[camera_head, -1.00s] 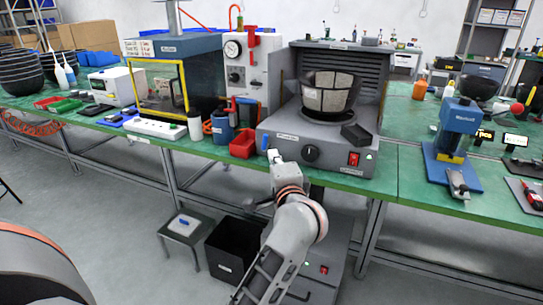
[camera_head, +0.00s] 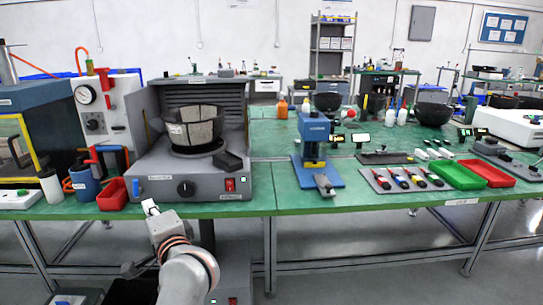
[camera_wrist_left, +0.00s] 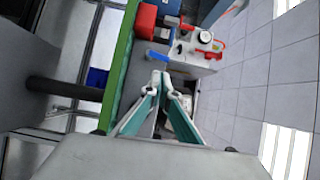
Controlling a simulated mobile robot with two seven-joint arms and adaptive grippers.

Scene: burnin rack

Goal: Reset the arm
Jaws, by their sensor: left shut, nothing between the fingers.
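The gripper is empty. My right gripper shows in neither view.
The green bench (camera_head: 275,199) runs across the view. Near the gripper are a red bin (camera_head: 112,194) and the grey machine (camera_head: 215,190). A blue press (camera_head: 314,150), a tool mat (camera_head: 385,190), a green tray (camera_head: 456,175) and a red tray (camera_head: 488,173) are further right.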

